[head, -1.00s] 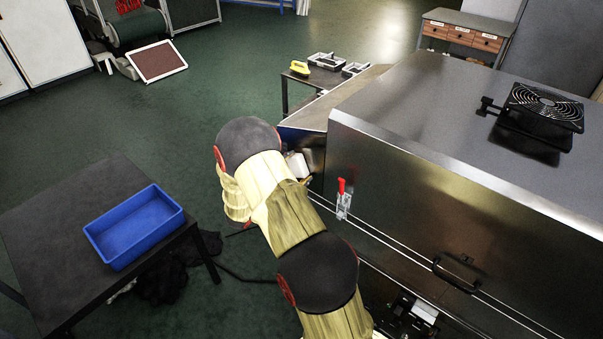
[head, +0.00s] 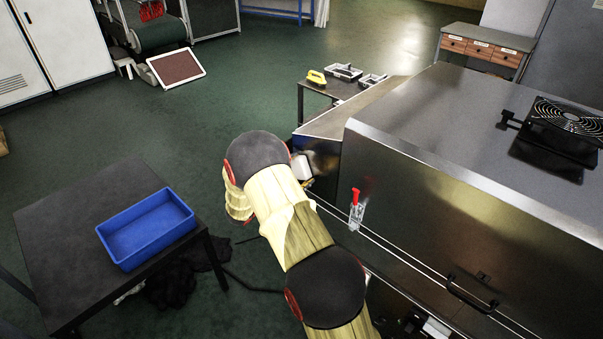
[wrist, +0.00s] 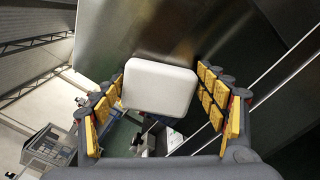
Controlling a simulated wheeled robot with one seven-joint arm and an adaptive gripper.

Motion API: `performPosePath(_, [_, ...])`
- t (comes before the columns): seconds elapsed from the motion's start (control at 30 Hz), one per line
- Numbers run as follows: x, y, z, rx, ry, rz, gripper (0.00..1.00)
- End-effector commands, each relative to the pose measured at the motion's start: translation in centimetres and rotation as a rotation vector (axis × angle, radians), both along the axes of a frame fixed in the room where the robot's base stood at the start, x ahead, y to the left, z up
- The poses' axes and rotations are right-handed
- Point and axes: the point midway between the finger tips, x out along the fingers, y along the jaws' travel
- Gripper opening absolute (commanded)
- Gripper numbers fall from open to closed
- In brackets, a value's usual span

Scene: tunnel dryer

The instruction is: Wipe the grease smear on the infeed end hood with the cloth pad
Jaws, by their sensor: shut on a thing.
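The cloth pad (wrist: 160,87) is a white, rounded block between the yellow-padded fingers of my gripper (wrist: 162,98) in the wrist view. My gripper is shut on it. In the head view, a bit of the white pad (head: 301,168) shows past my arm, close to the infeed end hood (head: 345,116). The hood is shiny sheet metal and fills the upper part of the wrist view (wrist: 215,25). I cannot tell whether the pad touches it. Brownish tones show on the metal, but I cannot tell the grease smear from reflections.
A red-handled clamp (head: 356,207) sticks out from the dryer side right of my arm. A black fan (head: 565,125) sits on top. A dark table (head: 75,215) with a blue bin (head: 147,255) stands left. A small table (head: 316,100) stands behind the hood. Open floor lies between.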

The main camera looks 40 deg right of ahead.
Motion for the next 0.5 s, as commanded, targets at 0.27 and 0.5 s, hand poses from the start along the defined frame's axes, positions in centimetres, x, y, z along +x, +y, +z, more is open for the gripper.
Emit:
performPosePath(0.27, [0.0,-0.3,1.8,0.0,-0.002,-0.001,0.32])
performPosePath(0.5, [-1.1,-0.3,1.7,-0.001,0.001,-0.002,0.32])
